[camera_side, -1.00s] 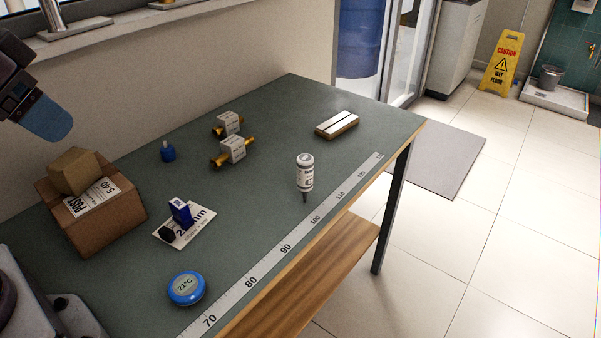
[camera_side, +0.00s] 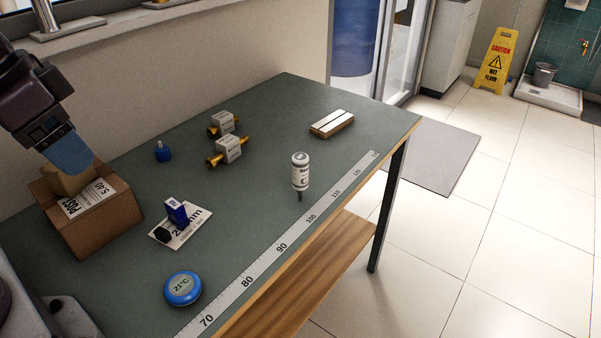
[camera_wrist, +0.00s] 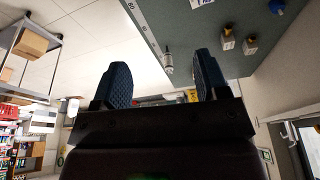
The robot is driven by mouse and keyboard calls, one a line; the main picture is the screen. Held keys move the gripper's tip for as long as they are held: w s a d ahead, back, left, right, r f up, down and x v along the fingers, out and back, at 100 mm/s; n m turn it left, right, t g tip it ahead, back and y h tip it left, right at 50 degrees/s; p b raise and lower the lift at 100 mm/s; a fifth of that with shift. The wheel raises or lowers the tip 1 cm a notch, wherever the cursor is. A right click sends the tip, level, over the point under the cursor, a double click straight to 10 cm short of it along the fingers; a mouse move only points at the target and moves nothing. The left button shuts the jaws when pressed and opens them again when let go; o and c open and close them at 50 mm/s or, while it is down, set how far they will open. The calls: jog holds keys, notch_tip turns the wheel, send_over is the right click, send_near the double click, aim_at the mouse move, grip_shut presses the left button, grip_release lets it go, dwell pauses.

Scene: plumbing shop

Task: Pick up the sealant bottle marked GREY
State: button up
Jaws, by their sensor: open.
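A small white bottle (camera_side: 300,168) with a dark nozzle pointing down is near the right front edge of the green table, by the printed ruler. Its label is too small to read for sure. The bottle also shows in the wrist view (camera_wrist: 168,62), between my fingers in the picture but well beyond them. My gripper (camera_side: 68,155) is at the far left in the side view, in front of or above the cardboard boxes, far from the bottle. In the wrist view my gripper (camera_wrist: 163,80) has its two dark-blue fingers apart, with nothing between them.
Two brass fittings with white tags (camera_side: 228,149), a blue cap (camera_side: 162,151), a blue block on a card (camera_side: 177,212), a round blue thermometer (camera_side: 182,289) and a pale block (camera_side: 331,123) are on the table. A cardboard box (camera_side: 110,222) stands left. Table around the bottle is clear.

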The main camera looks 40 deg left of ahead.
jog(key=w+f+m+g+y, duration=0.4)
jog(key=w+f+m+y, duration=0.2)
jog(key=f, duration=0.4)
jog(key=m+t+y, duration=0.3)
jog(key=m+t, duration=1.3)
jog(key=m, duration=0.6)
send_near(303, 159)
jog(key=s+a+f, duration=0.1)
jog(key=a, duration=0.1)
jog(key=s+a+f, duration=0.1)
jog(key=a, duration=0.1)
jog(key=s+a+f, duration=0.1)
jog(key=s+a, duration=0.1)
jog(key=w+m+h, duration=0.1)
jog(key=w, duration=0.4)
jog(key=w+m+t+h, duration=0.1)
jog(key=w, duration=0.3)
jog(key=w+r+m+h, duration=0.1)
jog(key=w, duration=0.4)
jog(key=shift+w+a+t, duration=0.2)
jog(key=shift+w+t, duration=0.1)
jog(key=shift+t, duration=0.1)
jog(key=shift+c, duration=0.4)
